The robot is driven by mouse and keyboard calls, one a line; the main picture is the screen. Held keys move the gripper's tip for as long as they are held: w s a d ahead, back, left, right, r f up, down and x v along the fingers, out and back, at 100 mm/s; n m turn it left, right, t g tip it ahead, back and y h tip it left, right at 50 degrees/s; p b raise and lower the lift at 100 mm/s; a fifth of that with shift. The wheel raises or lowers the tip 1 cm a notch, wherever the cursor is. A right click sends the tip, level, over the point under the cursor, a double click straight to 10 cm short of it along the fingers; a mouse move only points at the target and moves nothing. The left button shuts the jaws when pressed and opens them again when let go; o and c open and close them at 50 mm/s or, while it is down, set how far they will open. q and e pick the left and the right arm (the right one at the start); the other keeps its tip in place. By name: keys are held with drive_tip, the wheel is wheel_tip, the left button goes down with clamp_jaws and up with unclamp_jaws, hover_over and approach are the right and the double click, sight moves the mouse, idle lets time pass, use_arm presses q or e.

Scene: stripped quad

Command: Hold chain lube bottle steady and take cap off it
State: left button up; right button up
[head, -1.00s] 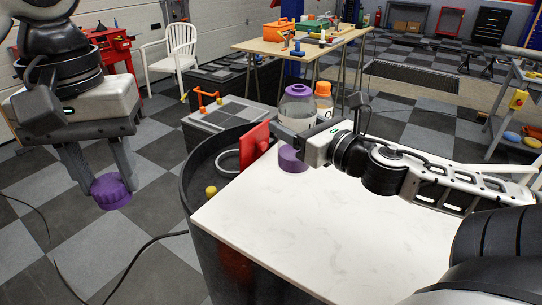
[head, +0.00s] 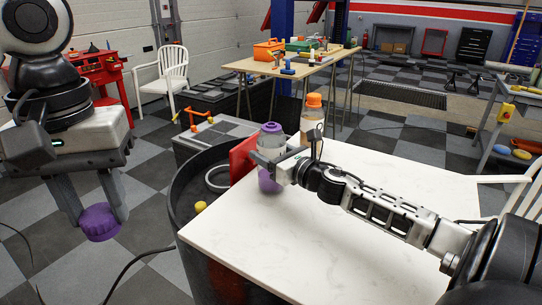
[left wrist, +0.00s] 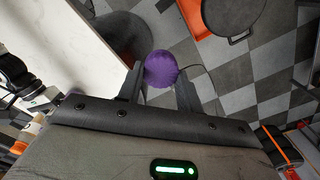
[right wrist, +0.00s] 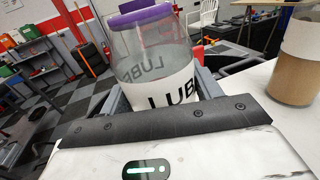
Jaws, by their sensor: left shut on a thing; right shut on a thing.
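The chain lube bottle (head: 272,138) is clear with a purple top and purple base, at the table's far left edge. In the right wrist view the bottle (right wrist: 150,60) fills the upper middle, with its LUBE label and purple top rim. My right gripper (head: 264,168) is shut around its lower body; the bottle looks upright. My left gripper (head: 99,218) is shut on the purple ribbed cap (head: 100,222), held in the air left of the table, well apart from the bottle. The cap (left wrist: 161,69) also shows between the fingers in the left wrist view.
A bottle with an orange top (head: 313,113) stands right of the lube bottle; it is near at right in the right wrist view (right wrist: 297,60). A red panel (head: 241,160) and a dark round bin (head: 178,195) edge the table's left side. The white tabletop (head: 290,235) is largely clear.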

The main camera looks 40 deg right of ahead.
drive_tip(key=shift+f, duration=0.3)
drive_tip(key=shift+f, duration=0.15)
drive_tip(key=o, duration=1.4)
